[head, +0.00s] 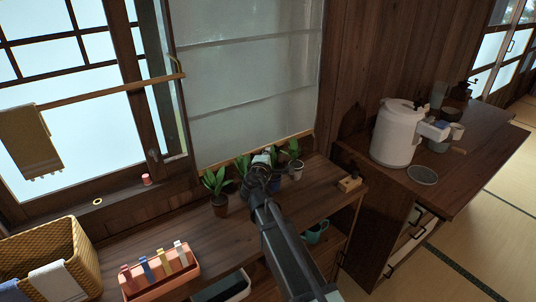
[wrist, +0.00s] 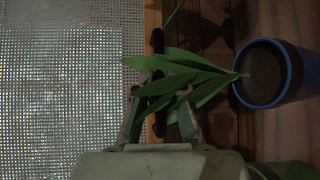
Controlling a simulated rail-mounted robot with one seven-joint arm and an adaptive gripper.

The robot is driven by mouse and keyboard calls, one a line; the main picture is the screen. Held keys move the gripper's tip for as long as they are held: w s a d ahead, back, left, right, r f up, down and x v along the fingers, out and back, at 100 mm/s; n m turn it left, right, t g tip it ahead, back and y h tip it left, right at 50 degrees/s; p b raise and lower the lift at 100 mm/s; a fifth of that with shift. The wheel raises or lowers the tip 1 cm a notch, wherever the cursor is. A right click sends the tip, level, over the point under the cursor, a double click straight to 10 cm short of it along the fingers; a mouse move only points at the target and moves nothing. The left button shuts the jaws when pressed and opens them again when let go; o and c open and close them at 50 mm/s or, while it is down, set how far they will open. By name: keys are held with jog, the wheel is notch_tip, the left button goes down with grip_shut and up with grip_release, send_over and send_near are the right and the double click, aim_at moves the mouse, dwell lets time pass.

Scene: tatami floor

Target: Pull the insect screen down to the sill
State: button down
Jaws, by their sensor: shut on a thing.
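The insect screen (head: 250,75) is a pale, translucent sheet filling most of the middle window; its fine mesh also fills the left of the wrist view (wrist: 65,90). A light wooden bar (head: 305,135) runs along its lower edge, low behind the potted plants. My gripper (head: 264,160) is at this bar, among the plants. In the wrist view my gripper (wrist: 160,105) is shut on a dark pull (wrist: 158,45) beside the screen's edge. Green leaves (wrist: 185,75) cover part of the fingers and the pull. The gap between bar and sill is hidden.
Potted plants (head: 216,187) stand close on both sides of my gripper; a blue pot (wrist: 265,75) is near it in the wrist view. A pink tray of pegs (head: 170,282), a wicker basket (head: 70,250) and a small wooden block (head: 349,184) share the counter. A white kettle (head: 395,135) stands right.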

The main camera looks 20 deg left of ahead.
jog(key=shift+f, duration=0.7)
jog(key=shift+r, duration=0.1)
jog(key=c, duration=1.2)
grip_release()
jog(key=shift+r, duration=0.1)
